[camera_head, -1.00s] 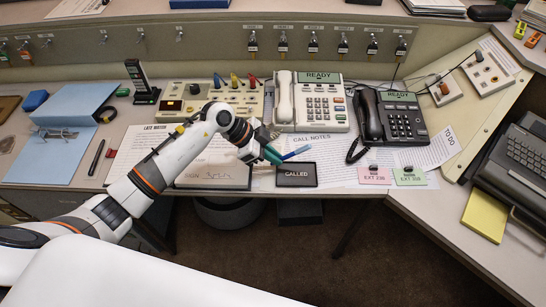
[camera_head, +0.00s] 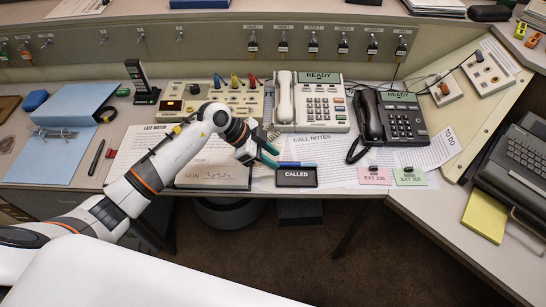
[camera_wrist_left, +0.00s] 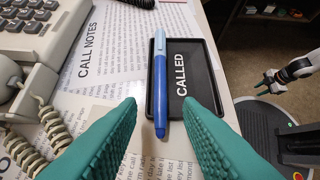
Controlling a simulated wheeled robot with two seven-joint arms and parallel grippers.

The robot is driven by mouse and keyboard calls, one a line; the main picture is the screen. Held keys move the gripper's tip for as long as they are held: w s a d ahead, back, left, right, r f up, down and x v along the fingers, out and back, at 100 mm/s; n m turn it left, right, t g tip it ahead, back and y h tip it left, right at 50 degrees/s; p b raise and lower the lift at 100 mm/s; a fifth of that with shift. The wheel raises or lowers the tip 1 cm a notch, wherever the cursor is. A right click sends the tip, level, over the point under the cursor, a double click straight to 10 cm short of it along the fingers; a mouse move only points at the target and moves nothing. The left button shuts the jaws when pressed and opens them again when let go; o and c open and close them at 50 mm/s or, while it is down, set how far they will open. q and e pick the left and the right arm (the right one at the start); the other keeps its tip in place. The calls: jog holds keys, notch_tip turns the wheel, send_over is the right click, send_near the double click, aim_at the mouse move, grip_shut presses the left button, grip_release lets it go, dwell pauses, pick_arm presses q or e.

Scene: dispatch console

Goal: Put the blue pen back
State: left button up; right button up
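The blue pen (camera_head: 296,164) lies along the far edge of the black tray marked CALLED (camera_head: 297,179). In the left wrist view the pen (camera_wrist_left: 159,85), with a pale blue end, overlaps the left side of the tray (camera_wrist_left: 196,100), and its dark end sticks out past the tray's near edge. My left gripper (camera_head: 268,153) is open, its teal fingers spread on either side of the pen's dark end without visible contact. My right gripper (camera_wrist_left: 266,83) shows small at the right of the left wrist view; its opening is unclear.
The CALL NOTES sheet (camera_head: 322,150) lies behind the tray. A cream phone (camera_head: 312,104) and a dark phone (camera_head: 390,118) stand farther back. Pink (camera_head: 374,175) and green (camera_head: 410,176) cards lie to the right. A black pen (camera_head: 97,157) lies at the left.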

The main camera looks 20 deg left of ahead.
pick_arm(q)
jog(key=v, duration=1.1)
